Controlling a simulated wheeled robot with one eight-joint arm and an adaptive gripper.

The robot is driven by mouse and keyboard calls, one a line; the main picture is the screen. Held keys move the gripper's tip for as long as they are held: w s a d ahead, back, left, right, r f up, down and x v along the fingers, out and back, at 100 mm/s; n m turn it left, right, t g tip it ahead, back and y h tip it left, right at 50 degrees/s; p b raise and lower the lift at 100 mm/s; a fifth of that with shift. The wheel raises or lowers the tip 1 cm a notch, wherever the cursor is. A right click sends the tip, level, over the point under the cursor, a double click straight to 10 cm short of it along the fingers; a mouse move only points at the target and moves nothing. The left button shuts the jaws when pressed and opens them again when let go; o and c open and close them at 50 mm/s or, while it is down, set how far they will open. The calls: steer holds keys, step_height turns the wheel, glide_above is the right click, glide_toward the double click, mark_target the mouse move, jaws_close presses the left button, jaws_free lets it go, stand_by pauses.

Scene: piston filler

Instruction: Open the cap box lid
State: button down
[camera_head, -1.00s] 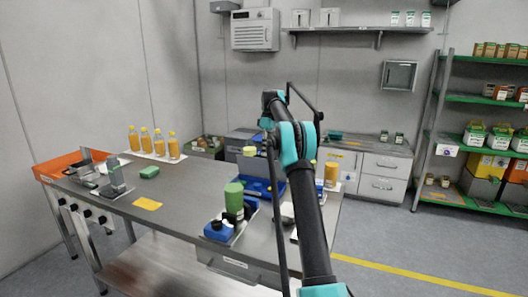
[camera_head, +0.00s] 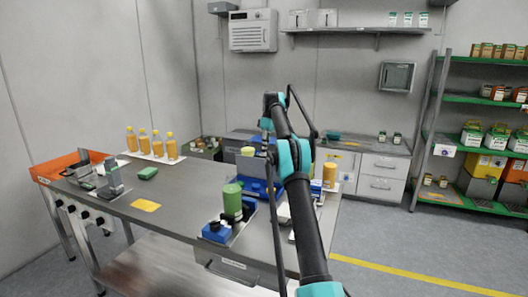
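An open-topped blue box (camera_head: 262,190) stands on the steel table behind the green cylinder and partly behind my arm; I cannot tell for certain that it is the cap box, and no lid shows clearly. My arm reaches over the right part of the table. My gripper is mostly hidden behind my arm links near the blue box, and its fingers cannot be made out. A green cylinder (camera_head: 232,199) stands beside a small blue unit with dark knobs (camera_head: 215,232) at the table's front.
The steel table (camera_head: 180,205) has free room at its middle left, around a yellow cloth (camera_head: 145,206) and a green sponge (camera_head: 148,173). Several orange bottles (camera_head: 157,145) stand at the back left. A yellow-orange container (camera_head: 330,175) stands right of my arm.

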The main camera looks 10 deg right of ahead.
steer(key=shift+w+d+f, duration=0.2)
steer(key=shift+d+f, duration=0.25)
steer(key=shift+f, duration=0.35)
steer(key=c, duration=2.1)
jaws_free()
steer(key=o, duration=0.3)
steer(key=shift+w+d+f, duration=0.1)
steer(key=shift+w+f, duration=0.2)
steer(key=shift+f, duration=0.05)
steer(key=shift+o, duration=0.8)
steer(key=shift+s+r, duration=0.1)
steer(key=shift+r, duration=0.05)
steer(key=shift+a+r, duration=0.15)
steer(key=shift+a, duration=0.1)
